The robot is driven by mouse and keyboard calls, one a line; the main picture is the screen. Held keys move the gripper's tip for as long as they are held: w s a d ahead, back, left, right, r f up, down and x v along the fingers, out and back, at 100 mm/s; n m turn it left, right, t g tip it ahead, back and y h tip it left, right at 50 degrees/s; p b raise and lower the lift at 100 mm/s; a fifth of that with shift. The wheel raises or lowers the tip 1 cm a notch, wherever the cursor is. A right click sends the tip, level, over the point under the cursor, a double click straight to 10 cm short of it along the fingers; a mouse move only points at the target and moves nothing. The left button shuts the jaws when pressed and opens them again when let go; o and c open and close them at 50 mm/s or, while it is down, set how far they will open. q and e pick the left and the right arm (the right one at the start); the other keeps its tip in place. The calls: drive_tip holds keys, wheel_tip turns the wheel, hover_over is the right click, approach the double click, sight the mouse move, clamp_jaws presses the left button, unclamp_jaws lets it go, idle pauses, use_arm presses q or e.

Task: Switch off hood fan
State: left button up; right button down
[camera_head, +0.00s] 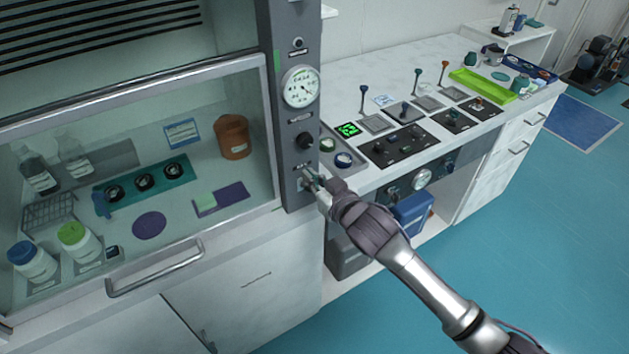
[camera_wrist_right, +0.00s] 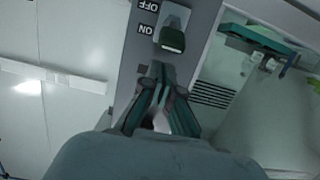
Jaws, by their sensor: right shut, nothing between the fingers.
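The fume hood's grey control post (camera_head: 287,120) stands left of centre in the head view. Low on it is the fan switch, mostly hidden there by my right gripper (camera_head: 314,183). In the right wrist view, the switch's dark green lever (camera_wrist_right: 172,40) sticks out from a light plate, beside the OFF label (camera_wrist_right: 149,6) and the ON label (camera_wrist_right: 146,30). The lever's end lies nearer ON. My right gripper (camera_wrist_right: 158,70) is shut and empty, its tips just short of the lever; contact cannot be made out. My left gripper is out of view.
A round gauge (camera_head: 300,87) and a black knob (camera_head: 305,140) sit above the switch. The hood's glass sash (camera_head: 150,110) is at left, with bottles behind it. A bench with control panels (camera_head: 398,145) stands close at right. The blue floor is open.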

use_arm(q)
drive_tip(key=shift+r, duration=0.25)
use_arm(e)
drive_tip(key=shift+s+d+f, duration=0.3)
drive_tip(key=shift+s+f, duration=0.25)
drive_tip(key=shift+f, duration=0.1)
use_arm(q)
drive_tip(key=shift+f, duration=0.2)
use_arm(e)
drive_tip(key=shift+f, duration=0.1)
